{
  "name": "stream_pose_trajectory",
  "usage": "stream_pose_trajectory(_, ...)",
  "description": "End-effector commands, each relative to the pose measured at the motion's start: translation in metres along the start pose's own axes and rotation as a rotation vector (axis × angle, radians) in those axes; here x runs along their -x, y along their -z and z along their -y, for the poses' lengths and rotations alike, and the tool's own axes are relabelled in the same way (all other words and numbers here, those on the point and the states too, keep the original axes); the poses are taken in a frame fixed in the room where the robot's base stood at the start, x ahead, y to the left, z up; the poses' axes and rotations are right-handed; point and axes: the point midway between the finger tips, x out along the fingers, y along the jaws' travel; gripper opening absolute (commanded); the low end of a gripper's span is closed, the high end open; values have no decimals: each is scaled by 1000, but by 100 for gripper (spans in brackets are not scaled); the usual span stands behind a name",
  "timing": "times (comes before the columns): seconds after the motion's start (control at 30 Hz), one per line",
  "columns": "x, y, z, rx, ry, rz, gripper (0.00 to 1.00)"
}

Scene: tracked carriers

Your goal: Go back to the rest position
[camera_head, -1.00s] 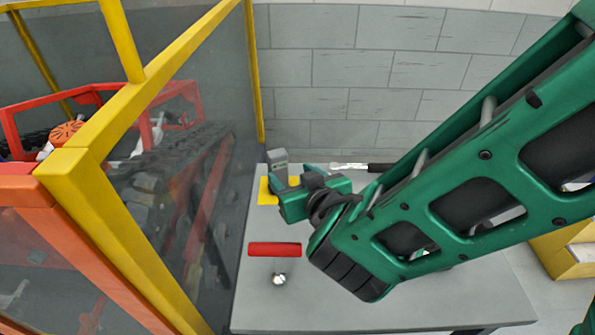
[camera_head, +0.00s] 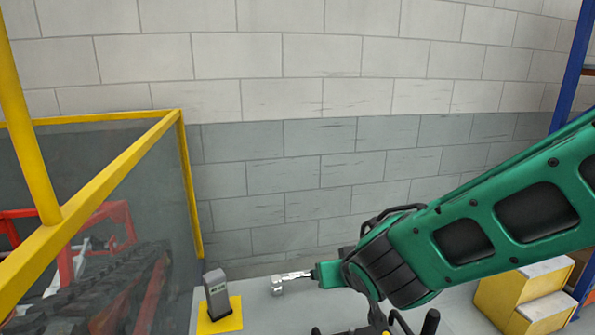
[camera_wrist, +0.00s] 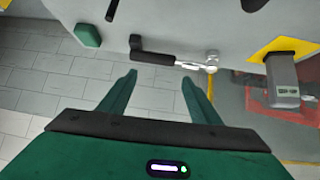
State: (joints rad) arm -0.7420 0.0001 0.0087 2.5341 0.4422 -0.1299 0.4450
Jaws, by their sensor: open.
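My gripper (camera_wrist: 160,90) is open in the wrist view, with its two green fingers apart and nothing between them. In the head view, the arm reaches in from the right and the gripper (camera_head: 328,273) is partly hidden by the dark wrist.
A grey upright device (camera_head: 218,292) stands on a yellow pad (camera_head: 233,318); it also shows in the wrist view (camera_wrist: 284,80). A yellow-framed enclosure (camera_head: 185,190) with tracked machinery is at the left. A brick wall (camera_head: 300,150) is behind.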

Motion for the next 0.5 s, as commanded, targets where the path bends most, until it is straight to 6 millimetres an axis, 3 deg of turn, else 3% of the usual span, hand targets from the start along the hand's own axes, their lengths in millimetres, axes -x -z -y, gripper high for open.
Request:
stream_pose_trajectory(0.03, 4, 1, -23, -28, -26, 27, 58)
stream_pose_trajectory(0.2, 23, -11, -80, -83, -76, 145, 58)
stream_pose_trajectory(0.5, 78, -39, -154, -149, -102, 324, 58)
